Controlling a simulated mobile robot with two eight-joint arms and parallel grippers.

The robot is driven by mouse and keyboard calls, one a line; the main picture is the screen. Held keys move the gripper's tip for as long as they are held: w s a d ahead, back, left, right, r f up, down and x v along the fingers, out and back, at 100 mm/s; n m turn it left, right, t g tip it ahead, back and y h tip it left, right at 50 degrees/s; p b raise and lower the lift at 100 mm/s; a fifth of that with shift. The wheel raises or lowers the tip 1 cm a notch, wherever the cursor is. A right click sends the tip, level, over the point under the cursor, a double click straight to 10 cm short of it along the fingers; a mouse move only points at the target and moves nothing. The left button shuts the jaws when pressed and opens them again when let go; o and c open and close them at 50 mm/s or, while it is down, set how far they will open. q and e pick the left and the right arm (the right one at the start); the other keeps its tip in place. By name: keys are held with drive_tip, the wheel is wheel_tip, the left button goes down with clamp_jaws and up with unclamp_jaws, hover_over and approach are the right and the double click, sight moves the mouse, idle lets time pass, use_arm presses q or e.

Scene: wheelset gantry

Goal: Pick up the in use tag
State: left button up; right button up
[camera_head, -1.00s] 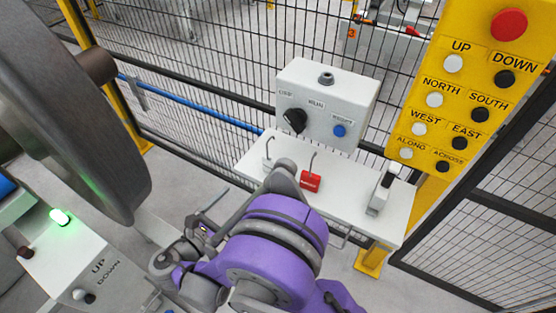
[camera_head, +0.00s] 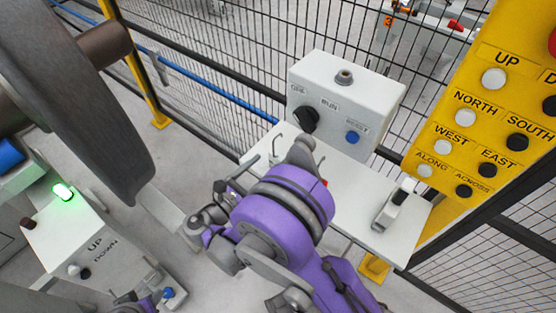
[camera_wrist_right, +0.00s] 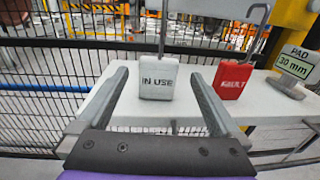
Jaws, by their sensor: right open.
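The IN USE tag (camera_wrist_right: 157,82) is a white block with dark lettering, with a thin upright rod at its top. It is at the white shelf (camera_wrist_right: 100,100) in the right wrist view. My right gripper (camera_wrist_right: 158,75) is open, with one finger on each side of the tag in the picture; I cannot tell whether the tag is fully between them in depth. No contact is visible. In the head view my purple right arm is over the shelf (camera_head: 365,195) and hides much of the tag area.
A red FAULT tag (camera_wrist_right: 232,78) with a hooked rod is close on the right. Beyond it is a PAD 30 mm sign (camera_wrist_right: 296,63). A grey control box (camera_head: 345,100) stands behind the shelf. The yellow button panel (camera_head: 470,120) is at the right, a mesh fence behind.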

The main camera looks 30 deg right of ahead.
sight(275, 161)
drive_tip(key=shift+p+x, duration=0.3)
drive_tip(key=shift+x, duration=2.45)
drive_tip(key=shift+w+f, duration=0.1)
drive_tip(key=shift+f, duration=0.05)
drive_tip(key=c, duration=1.3)
drive_tip(key=shift+c, duration=0.2)
